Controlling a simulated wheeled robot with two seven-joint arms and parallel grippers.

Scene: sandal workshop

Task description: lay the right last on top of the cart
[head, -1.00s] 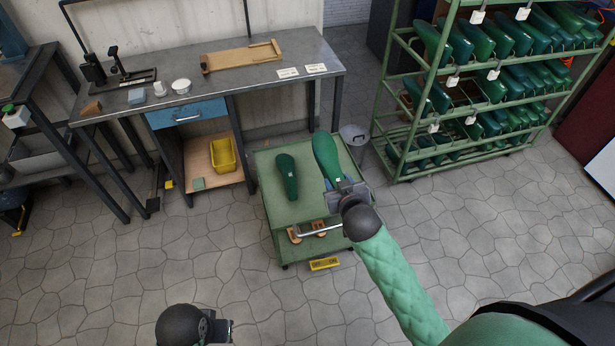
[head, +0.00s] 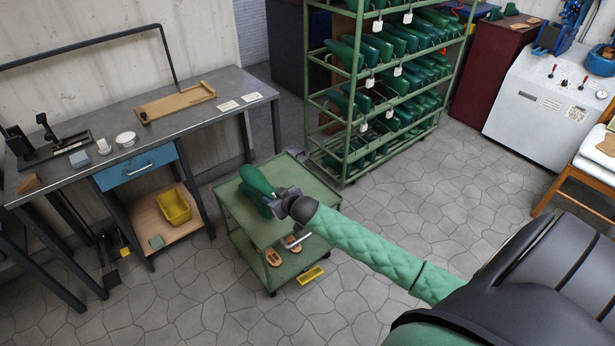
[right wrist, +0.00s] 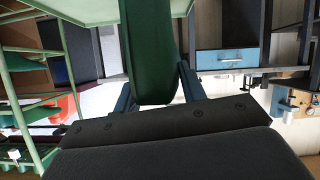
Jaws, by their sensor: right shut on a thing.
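My right gripper (head: 280,204) is shut on a green last (head: 257,180), which points away from it over the green cart (head: 312,187). I cannot tell if this last touches the cart top. The right wrist view shows the held last (right wrist: 150,50) between the two blue fingers. In the head view a darker green last (head: 247,193) shows just beside and behind the held one, largely hidden by it. My left gripper is not in view.
The cart's lower shelf holds brown sandal-like pieces (head: 273,257). A workbench (head: 190,120) with a blue drawer (head: 140,165) stands to the left. A green rack (head: 350,130) full of lasts stands behind. The cart top's right part is clear.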

